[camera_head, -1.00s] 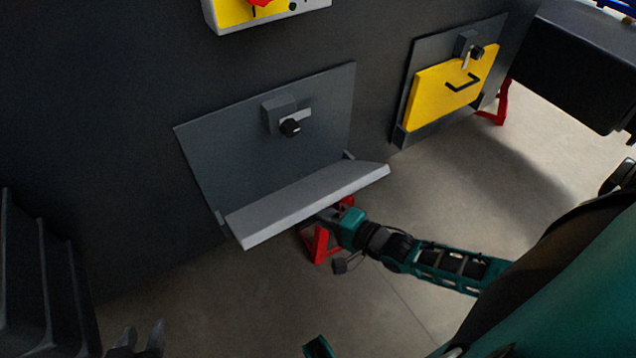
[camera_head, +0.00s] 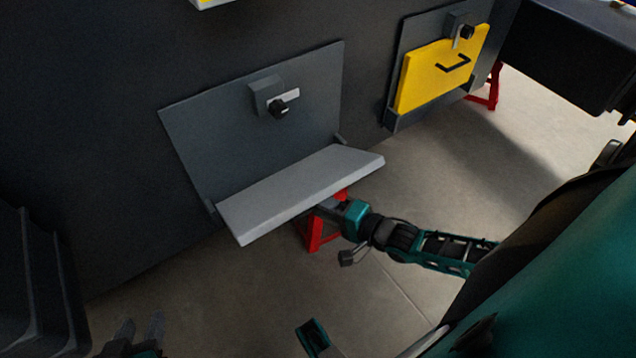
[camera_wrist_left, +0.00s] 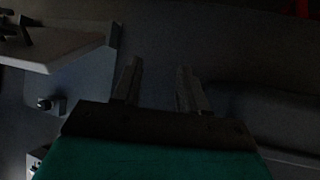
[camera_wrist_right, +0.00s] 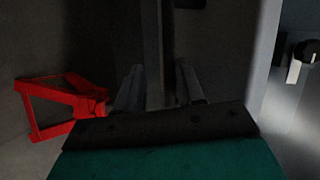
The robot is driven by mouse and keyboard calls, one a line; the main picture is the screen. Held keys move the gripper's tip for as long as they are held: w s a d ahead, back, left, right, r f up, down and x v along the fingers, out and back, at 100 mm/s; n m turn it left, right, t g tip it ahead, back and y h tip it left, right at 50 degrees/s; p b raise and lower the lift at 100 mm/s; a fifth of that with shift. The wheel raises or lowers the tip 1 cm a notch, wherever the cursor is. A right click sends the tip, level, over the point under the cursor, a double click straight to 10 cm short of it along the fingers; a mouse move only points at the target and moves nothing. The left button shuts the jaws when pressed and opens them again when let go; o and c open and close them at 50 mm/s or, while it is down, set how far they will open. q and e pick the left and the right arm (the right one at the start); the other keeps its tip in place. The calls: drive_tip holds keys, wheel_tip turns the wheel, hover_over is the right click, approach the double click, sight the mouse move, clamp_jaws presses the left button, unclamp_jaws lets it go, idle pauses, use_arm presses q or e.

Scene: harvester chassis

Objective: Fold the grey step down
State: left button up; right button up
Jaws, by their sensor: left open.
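The grey step (camera_head: 300,192) sticks out from the lower edge of its dark grey panel (camera_head: 225,125), its flat face showing from above. A latch with a black knob (camera_head: 278,108) sits on the panel above it. My right arm reaches in from the right, and its gripper is partly hidden under the step. In the right wrist view the right gripper's fingers (camera_wrist_right: 158,88) are apart, with a dark plate or bar between them; I cannot tell whether they touch it. My left gripper (camera_head: 142,326) is open and empty at the bottom left, away from the step.
A red stand (camera_head: 315,232) is below the step. A dark ribbed part (camera_head: 35,280) is at the left. Floor is clear in front.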

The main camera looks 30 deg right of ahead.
use_arm(q)
drive_tip(key=f+b, duration=0.2)
drive_tip(key=b, duration=0.1)
drive_tip(key=d+f+b, duration=0.1)
drive_tip(key=f+b, duration=0.1)
drive_tip(key=b, duration=0.1)
drive_tip(key=shift+w+d+f+b, duration=0.15)
drive_tip(key=shift+w+f+b, duration=0.05)
drive_tip(key=shift+f+b, duration=0.1)
use_arm(e)
drive_tip(key=s+d+f, duration=0.4)
drive_tip(key=f, duration=0.5)
drive_tip(key=shift+s, duration=0.4)
use_arm(q)
drive_tip(key=shift+r, duration=0.25)
use_arm(e)
drive_tip(key=shift+d+r, duration=0.1)
use_arm(q)
drive_tip(key=shift+w+f, duration=0.1)
